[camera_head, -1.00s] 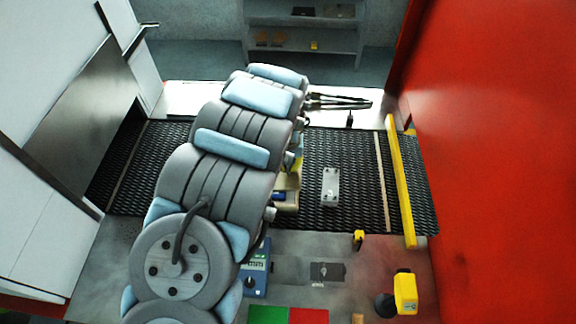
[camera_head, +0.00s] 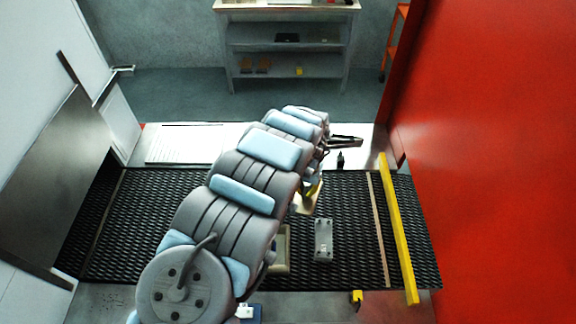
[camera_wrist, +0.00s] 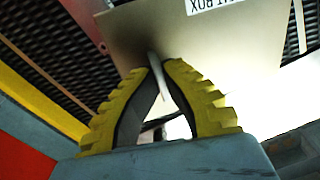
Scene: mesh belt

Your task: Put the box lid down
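The box lid is a flat beige panel (camera_wrist: 215,50) with a partly visible, upside-down label ending in "BOX". My gripper (camera_wrist: 160,64) has yellow ribbed fingers whose tips close on a thin grey upright piece of the lid. In the head view, the lid (camera_head: 307,203) shows as a small beige patch beside my arm, at the far part of the mesh belt. My gripper (camera_head: 311,189) is mostly hidden there by my arm. Whether the lid touches the belt cannot be told. The beige open box (camera_head: 282,262) lies nearer on the belt, partly hidden by my arm.
A grey metal part (camera_head: 323,240) lies on the mesh belt (camera_head: 349,230), right of the box. A yellow bar (camera_head: 397,230) crosses the belt's right side, near a red wall (camera_head: 480,170). A pale counter (camera_head: 185,142) lies behind the belt.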

